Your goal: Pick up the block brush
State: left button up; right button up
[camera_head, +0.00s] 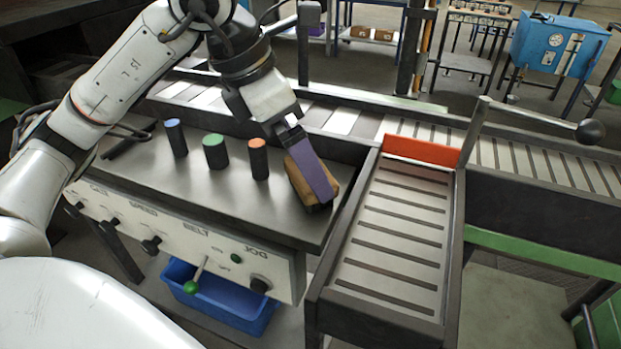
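The block brush (297,178) is a tan-brown block with a dark underside at the right end of the grey metal control bench (215,195). My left gripper (315,177) reaches down from the upper left to the brush. One purple-grey finger lies across the brush's visible face; the other finger is hidden. I cannot tell whether the fingers are closed on the brush, or whether it touches the bench top. My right gripper is not in view.
Blue-topped (176,138), green-topped (215,151) and orange-topped (258,158) dark cylinders stand on the bench left of the brush. A slatted conveyor (395,235) with an orange end plate (421,151) lies to the right. A blue bin (222,300) sits below the bench.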

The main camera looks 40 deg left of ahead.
pick_arm(q)
jog(key=x, duration=0.4)
jog(key=shift+w+a+f, duration=0.1)
jog(key=shift+w+f, duration=0.05)
jog(key=c, duration=1.3)
notch_tip(320, 180, up, 10)
jog(key=shift+p, duration=0.55)
